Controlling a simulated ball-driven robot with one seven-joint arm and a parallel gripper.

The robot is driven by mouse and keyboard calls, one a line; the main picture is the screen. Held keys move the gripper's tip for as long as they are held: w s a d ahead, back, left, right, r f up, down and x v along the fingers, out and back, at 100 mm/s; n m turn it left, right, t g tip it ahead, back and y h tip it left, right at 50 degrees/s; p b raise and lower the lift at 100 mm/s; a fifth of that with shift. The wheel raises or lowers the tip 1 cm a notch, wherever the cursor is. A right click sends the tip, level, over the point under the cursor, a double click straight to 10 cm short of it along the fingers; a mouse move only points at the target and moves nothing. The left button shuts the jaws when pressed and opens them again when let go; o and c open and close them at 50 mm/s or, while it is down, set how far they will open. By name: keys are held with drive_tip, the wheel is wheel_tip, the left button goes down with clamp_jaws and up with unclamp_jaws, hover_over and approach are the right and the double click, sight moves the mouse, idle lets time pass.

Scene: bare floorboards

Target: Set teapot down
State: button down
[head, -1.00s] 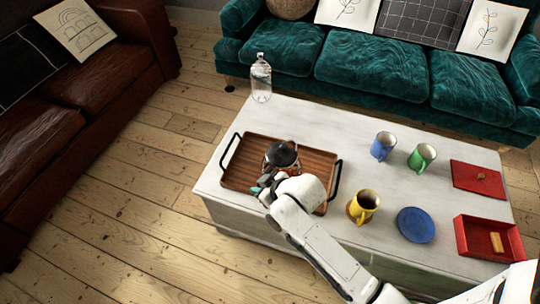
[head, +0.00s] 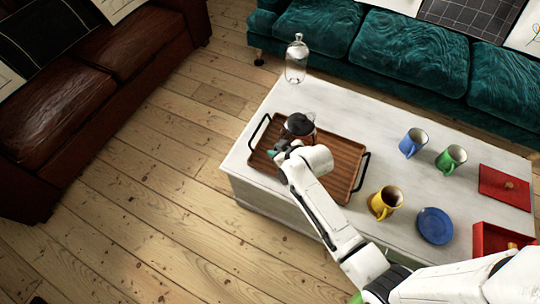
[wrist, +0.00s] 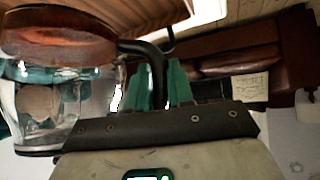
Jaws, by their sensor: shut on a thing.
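The glass teapot (head: 302,128) with a dark lid is over the far-left part of the wooden tray (head: 337,182). My gripper (head: 277,153) is at the teapot's near side. In the wrist view its teal fingers (wrist: 160,85) are shut on the black handle (wrist: 157,62). The teapot is close to the tray; I cannot tell whether its base touches. My arm hides part of the tray.
The tray lies on a white table (head: 300,87). A clear bottle (head: 296,60) stands behind it. To the right are a yellow mug (head: 384,203), blue mug (head: 412,142), green mug (head: 451,158), blue plate (head: 435,226), red lid (head: 505,187) and red box (head: 490,238).

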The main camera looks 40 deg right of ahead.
drive_tip(key=shift+w+d+f+b, duration=0.1)
drive_tip(key=shift+w+f+b, duration=0.2)
drive_tip(key=shift+w+f, duration=0.7)
drive_tip(key=shift+w+a+f+b, duration=0.1)
drive_tip(key=shift+w+f+b, duration=0.2)
drive_tip(key=shift+f, duration=1.3)
drive_tip(key=shift+w+d+f+b, duration=0.1)
drive_tip(key=shift+w+f+b, duration=0.15)
drive_tip(key=shift+w+f, duration=0.75)
drive_tip(key=shift+s+f, duration=0.35)
drive_tip(key=shift+f, duration=0.15)
drive_tip(key=c, duration=1)
unclamp_jaws()
drive_tip(key=shift+s, duration=0.1)
